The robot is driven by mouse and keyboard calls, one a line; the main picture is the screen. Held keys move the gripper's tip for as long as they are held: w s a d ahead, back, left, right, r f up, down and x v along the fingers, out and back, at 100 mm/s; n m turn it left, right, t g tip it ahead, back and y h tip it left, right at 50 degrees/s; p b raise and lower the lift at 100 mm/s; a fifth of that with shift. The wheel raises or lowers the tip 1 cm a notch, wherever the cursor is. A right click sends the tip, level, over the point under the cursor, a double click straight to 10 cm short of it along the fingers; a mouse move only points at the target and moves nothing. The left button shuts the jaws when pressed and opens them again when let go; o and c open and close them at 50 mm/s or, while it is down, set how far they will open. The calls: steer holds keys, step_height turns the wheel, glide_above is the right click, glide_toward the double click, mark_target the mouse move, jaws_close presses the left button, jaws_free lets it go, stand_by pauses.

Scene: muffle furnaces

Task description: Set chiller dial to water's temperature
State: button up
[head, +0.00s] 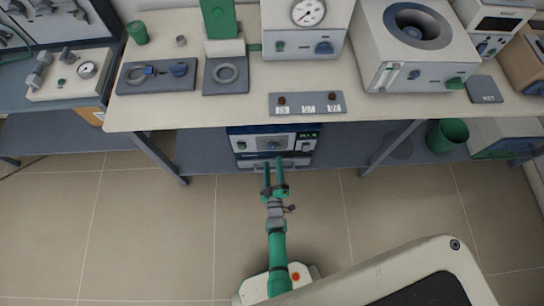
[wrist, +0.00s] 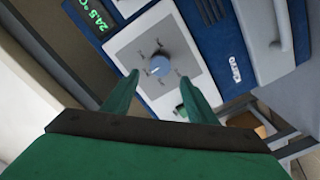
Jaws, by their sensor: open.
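The chiller (head: 272,143) is a blue box with a pale front panel under the bench. In the wrist view its panel (wrist: 190,40) holds a round blue-grey dial (wrist: 159,65) with small labels around it, too small to read. A green lit display (wrist: 97,17) seems to read 24.5 °C. A green knob or button (wrist: 181,112) sits low on the panel, partly behind a finger. My gripper (head: 273,164) is in front of the chiller. In the wrist view its fingers (wrist: 158,86) are open and empty, one either side of the dial and apart from it.
The bench edge (head: 225,128) overhangs the chiller, with slanted grey legs (head: 160,157) either side. A green bin (head: 447,135) stands under the right end. A gauge (head: 308,12) and a furnace (head: 412,45) are on top. The tiled floor (head: 150,220) is clear.

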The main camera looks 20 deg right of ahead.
steer(key=shift+v, duration=2.3)
